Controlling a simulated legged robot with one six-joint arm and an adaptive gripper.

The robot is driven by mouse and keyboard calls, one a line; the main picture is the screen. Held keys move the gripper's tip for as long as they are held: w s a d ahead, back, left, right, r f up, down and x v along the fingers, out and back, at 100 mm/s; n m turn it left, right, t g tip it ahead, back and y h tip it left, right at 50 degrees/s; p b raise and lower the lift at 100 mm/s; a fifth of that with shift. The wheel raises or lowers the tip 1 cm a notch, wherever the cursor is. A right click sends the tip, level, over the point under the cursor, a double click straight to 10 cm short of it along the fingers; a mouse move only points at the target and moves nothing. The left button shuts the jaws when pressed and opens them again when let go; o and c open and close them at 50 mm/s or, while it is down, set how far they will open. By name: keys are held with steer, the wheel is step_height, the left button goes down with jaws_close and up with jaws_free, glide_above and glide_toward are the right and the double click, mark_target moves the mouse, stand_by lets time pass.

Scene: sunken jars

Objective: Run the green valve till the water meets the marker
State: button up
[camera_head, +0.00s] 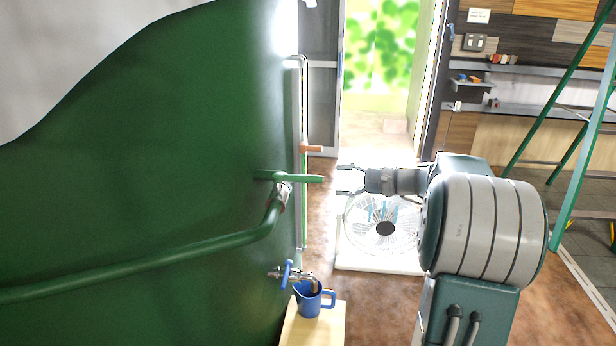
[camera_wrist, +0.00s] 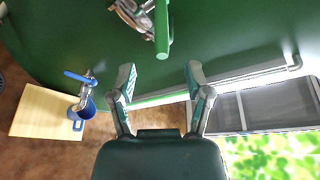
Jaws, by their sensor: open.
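The green valve lever (camera_head: 305,179) sticks out from a green pipe on the big dark green tank. It also shows in the wrist view (camera_wrist: 162,30). My gripper (camera_head: 340,180) is open and empty, just right of the lever's end and apart from it. In the wrist view my gripper's spread fingers (camera_wrist: 160,70) point toward the lever. The orange marker (camera_head: 312,149) sits on the upright tube (camera_head: 298,100) above the lever.
A blue-handled tap (camera_head: 287,273) sits low on the tank, over a blue jug (camera_head: 308,304) on a pale wooden stand (camera_head: 335,325). A green ladder (camera_head: 572,150) is at right.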

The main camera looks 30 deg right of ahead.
mark_target(308, 180)
steer(key=x, duration=0.8)
steer(key=shift+w+d+f, duration=0.25)
steer(key=shift+w+d, duration=0.05)
steer(key=shift+w+a, duration=0.3)
steer(key=shift+a, duration=0.3)
steer(key=shift+d, duration=0.15)
jaws_close()
